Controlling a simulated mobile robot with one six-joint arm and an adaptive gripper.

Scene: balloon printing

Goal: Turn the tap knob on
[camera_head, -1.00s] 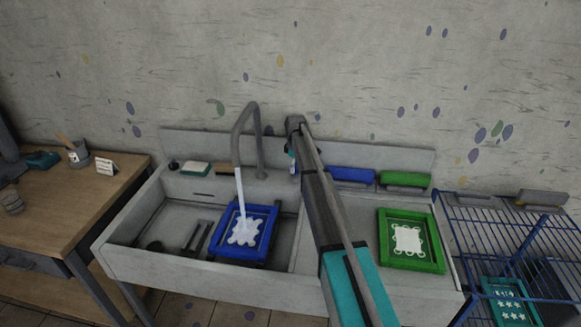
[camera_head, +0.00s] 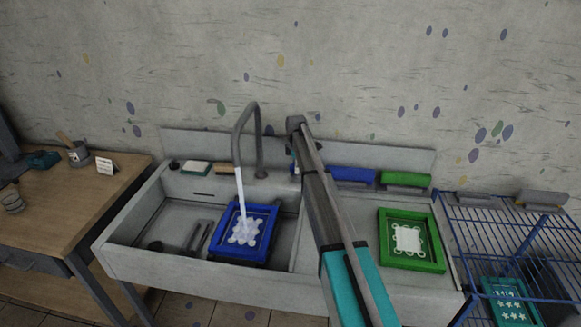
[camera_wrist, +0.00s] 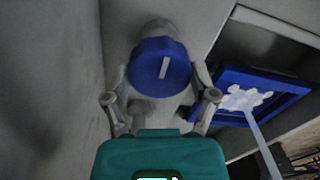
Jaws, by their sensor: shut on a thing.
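The round blue tap knob (camera_wrist: 150,63) with a white line, tilted slightly off upright, sits on a grey mount in the wrist view. My gripper (camera_wrist: 162,80) has its two fingers at the knob's sides and is shut on it. In the head view the knob is hidden behind my arm. The curved grey tap (camera_head: 238,130) stands at the back of the sink. A stream of water (camera_head: 240,190) runs from it onto the blue-framed screen (camera_head: 268,225) in the left basin; the stream also shows in the wrist view (camera_wrist: 262,145).
A green-framed screen (camera_head: 442,250) lies in the right part of the sink (camera_head: 130,268). Blue (camera_head: 352,175) and green (camera_head: 405,179) items sit on the back ledge. A wooden table (camera_head: 60,212) is at left, and a blue wire rack (camera_head: 470,225) at right.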

